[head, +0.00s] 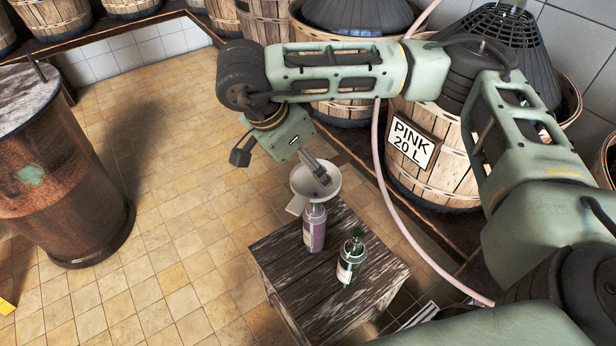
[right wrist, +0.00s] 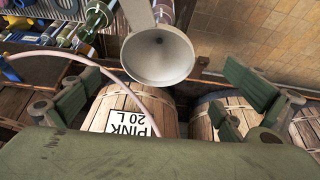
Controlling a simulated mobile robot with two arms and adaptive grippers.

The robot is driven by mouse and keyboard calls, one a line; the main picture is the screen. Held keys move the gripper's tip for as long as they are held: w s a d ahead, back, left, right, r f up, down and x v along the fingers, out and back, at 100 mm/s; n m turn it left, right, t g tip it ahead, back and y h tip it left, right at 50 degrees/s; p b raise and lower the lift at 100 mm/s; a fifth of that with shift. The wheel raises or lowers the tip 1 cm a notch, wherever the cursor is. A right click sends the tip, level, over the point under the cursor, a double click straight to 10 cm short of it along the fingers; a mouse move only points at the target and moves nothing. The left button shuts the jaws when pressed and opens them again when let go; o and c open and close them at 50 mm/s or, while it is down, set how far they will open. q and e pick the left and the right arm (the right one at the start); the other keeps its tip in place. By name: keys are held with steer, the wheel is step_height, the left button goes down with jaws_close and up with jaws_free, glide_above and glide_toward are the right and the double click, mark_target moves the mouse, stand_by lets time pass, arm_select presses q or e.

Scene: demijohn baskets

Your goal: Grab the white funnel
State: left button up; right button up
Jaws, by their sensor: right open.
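The white funnel (head: 301,181) sits mouth up on the neck of a bottle with a purple label (head: 314,228), on a dark wooden crate-like stand (head: 290,255). My right gripper (head: 281,168) is open, just above and beside the funnel; one finger overlaps the bowl in the head view. In the right wrist view the funnel (right wrist: 157,55) shows its round mouth, ahead of and between the spread fingers of my right gripper (right wrist: 163,78). Nothing is between the fingers that I can see gripped; contact cannot be told. My left gripper is not in view.
A green bottle (head: 351,257) stands on the same stand, right of the funnel's bottle. A basket labelled PINK 20 L (head: 450,165) and a pink hose (head: 384,190) are behind. A rusty barrel (head: 60,170) stands left. The tiled floor between is clear.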

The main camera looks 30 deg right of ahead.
mark_target(320, 189)
steer(key=x, duration=0.7)
steer(key=shift+s+a+f, duration=0.1)
steer(key=shift+s+f, duration=0.05)
steer(key=shift+s, duration=0.05)
steer(key=shift+c, duration=0.5)
steer(key=c, duration=0.9)
